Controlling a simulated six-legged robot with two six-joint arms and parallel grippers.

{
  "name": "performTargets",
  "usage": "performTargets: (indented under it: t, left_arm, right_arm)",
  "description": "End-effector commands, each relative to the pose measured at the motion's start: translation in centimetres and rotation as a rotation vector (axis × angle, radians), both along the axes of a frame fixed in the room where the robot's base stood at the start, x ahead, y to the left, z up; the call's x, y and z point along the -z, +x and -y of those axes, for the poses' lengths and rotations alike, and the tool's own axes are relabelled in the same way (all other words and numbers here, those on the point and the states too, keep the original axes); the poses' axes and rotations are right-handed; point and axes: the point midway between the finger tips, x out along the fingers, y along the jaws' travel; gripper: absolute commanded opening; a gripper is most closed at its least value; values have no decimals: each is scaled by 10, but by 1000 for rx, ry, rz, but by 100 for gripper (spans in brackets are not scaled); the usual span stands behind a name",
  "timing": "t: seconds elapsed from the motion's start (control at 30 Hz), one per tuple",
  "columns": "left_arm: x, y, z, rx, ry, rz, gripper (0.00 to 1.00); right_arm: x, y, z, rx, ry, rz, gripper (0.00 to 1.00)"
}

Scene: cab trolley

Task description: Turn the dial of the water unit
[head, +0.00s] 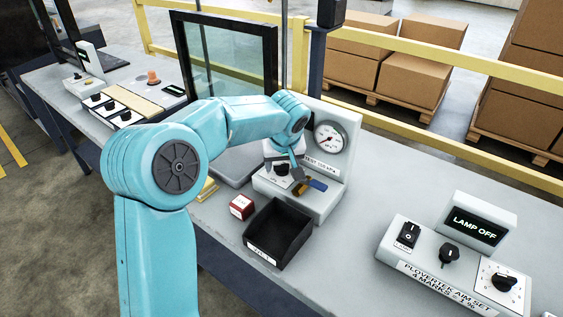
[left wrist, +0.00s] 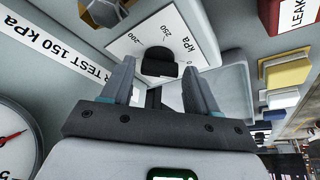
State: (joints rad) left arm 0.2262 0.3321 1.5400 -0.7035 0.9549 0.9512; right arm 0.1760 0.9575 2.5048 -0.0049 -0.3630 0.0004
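The grey-white unit (head: 322,185) with a round gauge (head: 330,137) stands right of the table's middle; its label reads "TEST 150 kPa". Its dial is a black knob (left wrist: 160,62) on a white plate (left wrist: 185,30) with kPa marks, 200 and 250 among them. In the head view the dial is partly hidden by my gripper. My left gripper (left wrist: 158,68) is open, its two fingers on either side of the knob; I cannot tell whether they touch it. It also shows in the head view (head: 287,160). My right gripper is not in view.
A black open tray (head: 285,262) and a small red box (head: 241,206) stand in front of the unit. A control box (head: 400,268) with switch and knobs and a "LAMP OFF" display (head: 475,226) stand at the right. A framed glass panel (head: 235,55) stands behind my arm.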

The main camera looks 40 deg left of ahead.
Motion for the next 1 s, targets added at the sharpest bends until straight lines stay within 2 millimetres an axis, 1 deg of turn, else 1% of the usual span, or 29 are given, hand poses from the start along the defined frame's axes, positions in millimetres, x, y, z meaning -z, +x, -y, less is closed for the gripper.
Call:
performTargets:
  t: [0.03, 0.07, 0.1, 0.13, 0.37, 0.57, 0.77, 1.0]
  left_arm:
    - [0, 0, 0, 0, 0, 0, 41]
    - [0, 0, 0, 0, 0, 0, 31]
    - [0, 0, 0, 0, 0, 0, 18]
    - [0, 0, 0, 0, 0, 0, 14]
    - [-1, 0, 0, 13, 0, 0, 14]
    - [-1, -1, -1, 82, 1, 0, 14]
    - [-2, -1, -2, 227, 2, 1, 14]
    - [-4, -1, -4, 450, 0, 2, 14]
  right_arm:
    - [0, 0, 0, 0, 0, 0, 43]
    - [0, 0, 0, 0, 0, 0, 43]
    - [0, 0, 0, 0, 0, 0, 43]
    - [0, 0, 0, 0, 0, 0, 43]
    - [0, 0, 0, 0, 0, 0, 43]
    - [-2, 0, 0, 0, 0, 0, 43]
    - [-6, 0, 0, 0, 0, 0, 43]
    - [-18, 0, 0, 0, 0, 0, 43]
